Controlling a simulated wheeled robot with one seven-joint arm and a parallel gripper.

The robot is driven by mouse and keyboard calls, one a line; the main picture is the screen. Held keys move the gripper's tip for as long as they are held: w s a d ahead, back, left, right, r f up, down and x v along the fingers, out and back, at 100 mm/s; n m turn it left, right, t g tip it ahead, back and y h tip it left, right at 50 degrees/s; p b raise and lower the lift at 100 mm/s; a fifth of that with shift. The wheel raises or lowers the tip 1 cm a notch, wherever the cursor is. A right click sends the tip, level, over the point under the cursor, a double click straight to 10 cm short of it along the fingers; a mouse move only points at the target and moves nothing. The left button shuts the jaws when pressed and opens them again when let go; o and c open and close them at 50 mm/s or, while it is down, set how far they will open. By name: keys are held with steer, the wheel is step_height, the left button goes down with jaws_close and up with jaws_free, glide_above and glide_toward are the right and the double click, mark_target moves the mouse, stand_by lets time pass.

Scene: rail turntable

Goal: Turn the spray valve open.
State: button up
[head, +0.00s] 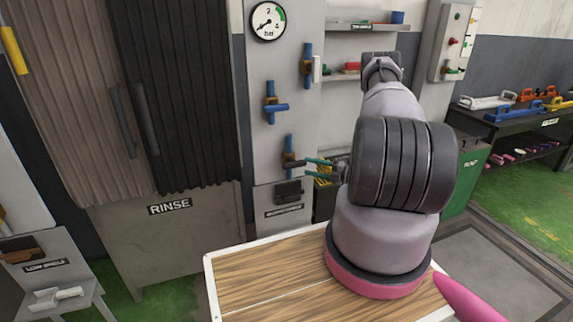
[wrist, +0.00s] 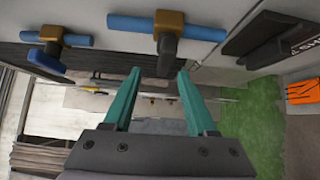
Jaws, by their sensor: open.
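Several brass valves sit on short blue pipes on the grey wall panel; no label tells me which is the spray valve. The lowest valve (head: 289,158) has a dark handle, and my gripper (head: 310,168) is just right of it in the head view. In the wrist view a brass valve (wrist: 170,22) shows at the top, its dark handle (wrist: 166,55) lying between the lines of my open teal fingers (wrist: 160,75), close to the tips. I cannot tell whether they touch. Another valve (wrist: 51,33) with a blue handle is to its left. The middle valve (head: 271,104) has its blue handle pointing right.
A pressure gauge (head: 268,21) is above the valves. A dark holder (head: 288,192) is below them. The rinse cabinet (head: 170,245) with dark curtains stands to the left. A wooden-topped surface (head: 265,285) is in front. Shelves (head: 362,55) are to the right.

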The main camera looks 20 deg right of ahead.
mark_target(293, 163)
steer(key=shift+d+f+m, duration=0.15)
steer(key=shift+f+m, duration=0.15)
steer(key=shift+f, duration=0.1)
steer(key=shift+w+a, duration=0.1)
steer(key=shift+a, duration=0.1)
steer(key=x, duration=1)
steer(key=shift+w, duration=0.15)
jaws_close()
